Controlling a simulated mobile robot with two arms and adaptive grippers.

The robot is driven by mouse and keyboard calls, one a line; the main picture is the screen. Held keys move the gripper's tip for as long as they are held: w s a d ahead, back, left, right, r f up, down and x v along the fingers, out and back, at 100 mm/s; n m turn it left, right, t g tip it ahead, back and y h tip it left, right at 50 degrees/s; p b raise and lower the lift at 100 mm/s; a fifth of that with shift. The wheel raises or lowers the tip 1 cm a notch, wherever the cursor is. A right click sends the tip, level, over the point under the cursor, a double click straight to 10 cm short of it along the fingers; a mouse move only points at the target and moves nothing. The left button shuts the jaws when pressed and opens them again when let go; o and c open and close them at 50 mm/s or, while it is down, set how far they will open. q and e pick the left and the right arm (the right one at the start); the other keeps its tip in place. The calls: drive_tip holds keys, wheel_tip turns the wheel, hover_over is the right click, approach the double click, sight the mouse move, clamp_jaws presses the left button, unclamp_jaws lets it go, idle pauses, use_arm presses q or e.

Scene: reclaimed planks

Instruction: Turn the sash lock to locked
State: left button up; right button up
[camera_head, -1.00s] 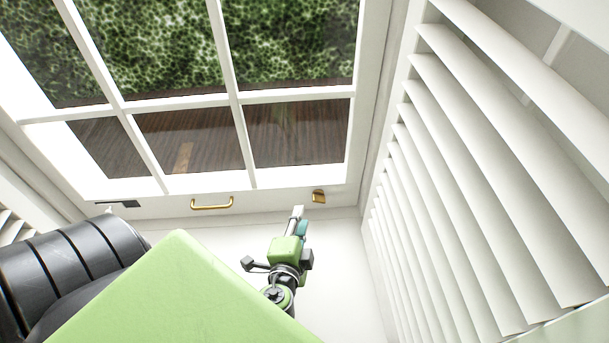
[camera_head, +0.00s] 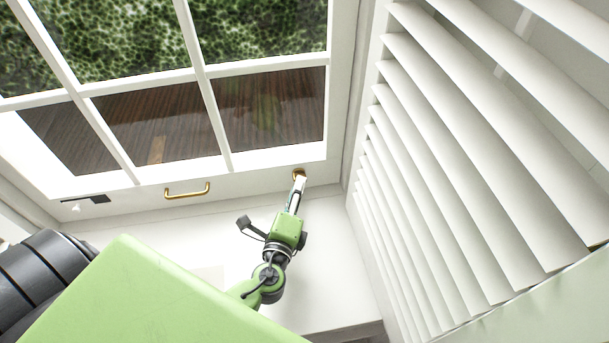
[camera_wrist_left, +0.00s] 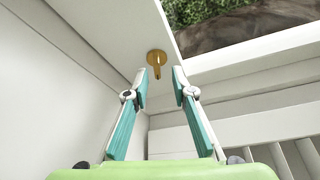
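The sash lock (camera_head: 298,172) is a small brass fitting on the lower rail of the white window sash, near its right end. In the left wrist view the brass lock (camera_wrist_left: 157,60) has a round base and a narrow lever pointing down the picture. My left gripper (camera_head: 298,183) is right at the lock in the head view and hides part of it. In the wrist view the left gripper (camera_wrist_left: 160,77) is open, its teal fingers spread on either side of the lever's end. I cannot tell whether a finger touches it. My right gripper is not in view.
A brass pull handle (camera_head: 187,191) is on the same rail to the left, with a black fitting (camera_head: 88,201) farther left. White louvred shutters (camera_head: 450,150) stand close on the right. The white sill (camera_head: 190,235) below the window is bare.

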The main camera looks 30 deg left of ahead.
sight(303, 170)
use_arm(q)
drive_tip(key=shift+x, duration=1.8)
drive_tip(key=shift+s, duration=0.1)
drive_tip(key=shift+a, duration=0.1)
clamp_jaws()
drive_tip(key=shift+r, duration=0.15)
